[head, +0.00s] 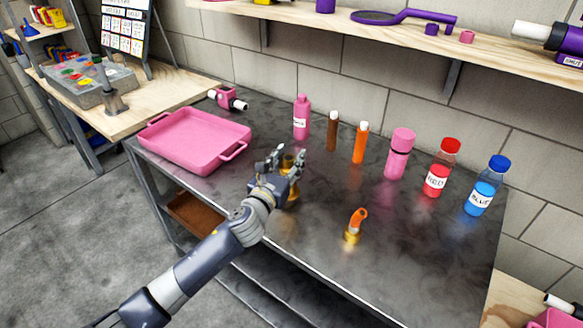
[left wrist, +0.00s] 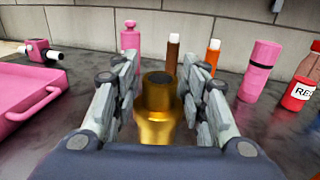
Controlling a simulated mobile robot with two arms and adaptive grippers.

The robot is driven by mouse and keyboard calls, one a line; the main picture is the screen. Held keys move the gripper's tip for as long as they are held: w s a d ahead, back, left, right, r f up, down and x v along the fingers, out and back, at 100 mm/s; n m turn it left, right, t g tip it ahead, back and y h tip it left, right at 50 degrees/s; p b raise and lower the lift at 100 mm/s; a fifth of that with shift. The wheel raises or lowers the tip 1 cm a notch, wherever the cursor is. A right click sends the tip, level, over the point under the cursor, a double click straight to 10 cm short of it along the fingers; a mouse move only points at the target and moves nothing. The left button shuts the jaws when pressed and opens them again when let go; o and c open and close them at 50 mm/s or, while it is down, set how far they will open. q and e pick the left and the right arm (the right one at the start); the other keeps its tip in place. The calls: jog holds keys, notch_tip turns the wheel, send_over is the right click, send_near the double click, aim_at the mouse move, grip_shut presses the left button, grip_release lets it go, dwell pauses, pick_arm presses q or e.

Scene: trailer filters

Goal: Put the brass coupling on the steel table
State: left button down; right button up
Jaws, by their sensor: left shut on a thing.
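The brass coupling (left wrist: 157,110) is a gold, stepped cylinder with a dark opening on top. It stands upright between the fingers of my left gripper (head: 286,160), which is shut on it. In the head view the fingers cover much of the coupling. The steel table (head: 400,250) is dark and shiny and lies under the gripper and coupling. I cannot tell whether the coupling's base touches the table top. My right gripper is not in view.
A pink tray (head: 195,165) sits left of the gripper. A small brass piece with an orange handle (head: 353,232) stands to the right, near the front edge. Several bottles, including a red one (head: 440,168), line the back. The right front of the table is bare.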

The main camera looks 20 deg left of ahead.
pick_arm(q)
jog(key=shift+w+d, duration=0.25)
jog(key=shift+w, duration=0.1)
jog(key=shift+f, duration=0.35)
notch_tip(320, 180, down, 2)
jog(key=shift+f+b, duration=0.25)
jog(key=shift+b, duration=0.2)
jog(key=shift+f, duration=0.15)
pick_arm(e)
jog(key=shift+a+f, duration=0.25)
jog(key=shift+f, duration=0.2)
pick_arm(q)
jog(key=shift+f, duration=0.15)
jog(key=c, duration=1)
grip_release()
jog(key=shift+o, duration=0.2)
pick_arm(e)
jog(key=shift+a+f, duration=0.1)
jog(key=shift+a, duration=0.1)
